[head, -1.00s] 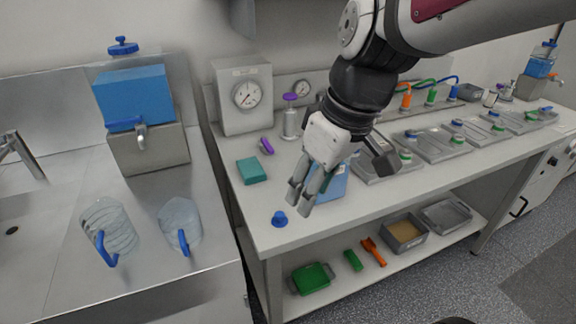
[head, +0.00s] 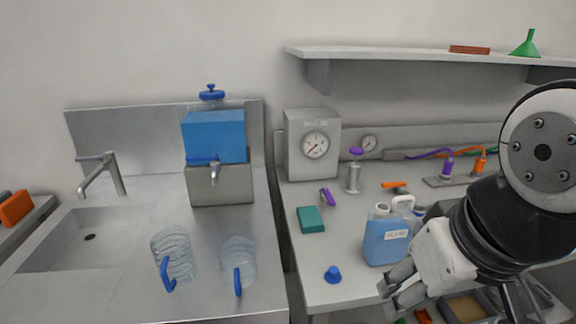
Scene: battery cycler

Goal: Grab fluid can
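The fluid can (head: 386,244) is a blue, partly translucent jug with a white label, a white neck at its top left and a pale handle at its top right. It stands upright on the bench near the front edge. My gripper (head: 386,299) is at the lower right in the head view, just below the can in the picture. Its two grey fingers look apart with nothing between them. I cannot tell from this view how near they are to the can. My arm hides the bench to the right of the can.
A blue cap (head: 333,275) and a teal box (head: 310,220) lie left of the can. A purple-topped pump (head: 354,173) and a gauge box (head: 313,146) stand behind. A shelf (head: 430,56) hangs above. Clear jugs (head: 175,255) stand on the sink counter.

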